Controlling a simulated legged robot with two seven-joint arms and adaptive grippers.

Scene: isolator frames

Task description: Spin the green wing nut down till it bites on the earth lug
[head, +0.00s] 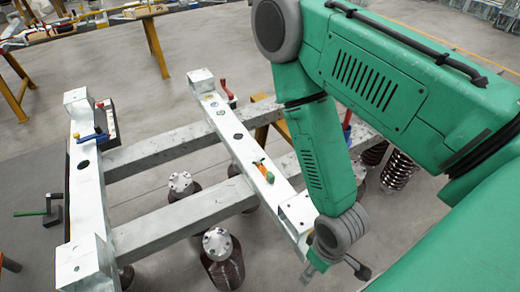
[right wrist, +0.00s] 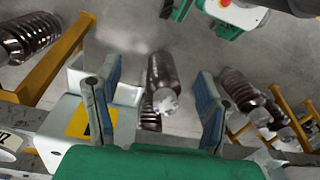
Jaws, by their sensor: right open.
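A small green piece (head: 270,177), which looks like the wing nut, sits beside an orange part (head: 260,167) on the right-hand pale steel beam (head: 238,143) in the head view. It is too small to tell its thread or whether it touches a lug. My right gripper (head: 308,273) is low, beyond the near end of that beam, apart from the green piece. In the right wrist view my right gripper (right wrist: 157,78) has its two blue-padded fingers spread wide with nothing between them. The green piece cannot be made out there. My left gripper is not in view.
Two grey cross bars (head: 190,208) join the left pale beam (head: 86,190) to the right one. Brown ribbed insulators (head: 222,262) stand below, and one (right wrist: 162,85) shows beyond my fingers. A green-handled lever (head: 40,212) is at far left. A red lever (head: 226,88) stands up behind.

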